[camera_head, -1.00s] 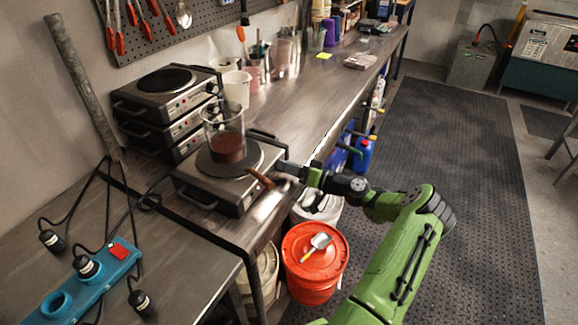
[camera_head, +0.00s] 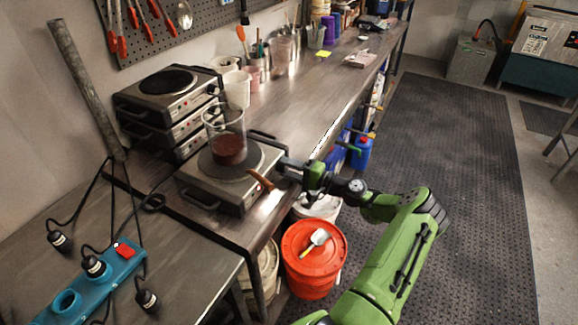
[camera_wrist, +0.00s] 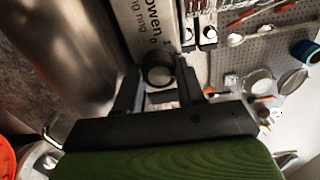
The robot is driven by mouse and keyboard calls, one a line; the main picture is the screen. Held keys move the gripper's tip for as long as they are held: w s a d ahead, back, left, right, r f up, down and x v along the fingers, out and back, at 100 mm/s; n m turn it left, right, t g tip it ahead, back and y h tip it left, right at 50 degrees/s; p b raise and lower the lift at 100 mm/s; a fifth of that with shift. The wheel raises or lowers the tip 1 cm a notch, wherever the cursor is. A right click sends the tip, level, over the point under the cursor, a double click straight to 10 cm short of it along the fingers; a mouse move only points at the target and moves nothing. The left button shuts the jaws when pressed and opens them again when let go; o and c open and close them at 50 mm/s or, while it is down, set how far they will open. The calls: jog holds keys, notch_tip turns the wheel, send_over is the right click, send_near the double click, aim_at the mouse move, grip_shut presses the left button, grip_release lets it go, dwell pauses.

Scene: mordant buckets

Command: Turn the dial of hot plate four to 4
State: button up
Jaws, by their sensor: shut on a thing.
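A hot plate (camera_head: 216,188) stands at the near end of the bench, with a glass beaker (camera_head: 228,135) of dark red liquid on its round top. My gripper (camera_head: 284,170) is at the right end of its front panel, and the dial is hidden there. In the wrist view the round black dial (camera_wrist: 158,74) sits between the two fingers of my gripper (camera_wrist: 160,84), which is shut on it. A "0" mark shows on the panel (camera_wrist: 150,25) beside the dial. The dial's pointer setting cannot be read.
Several stacked hot plates (camera_head: 168,100) stand behind left. A brown handle-like piece (camera_head: 259,180) juts out at the front panel, left of my gripper. A blue power strip (camera_head: 95,285) lies front left.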

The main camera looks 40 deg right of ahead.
jog(key=m+p, duration=0.1)
jog(key=m, duration=0.3)
jog(key=shift+m, duration=0.3)
jog(key=shift+f+m+p, duration=0.15)
jog(key=shift+m+p, duration=0.4)
jog(key=shift+m, duration=0.95)
jog(key=o, duration=1)
jog(key=shift+o, duration=0.2)
jog(key=v, duration=1.6)
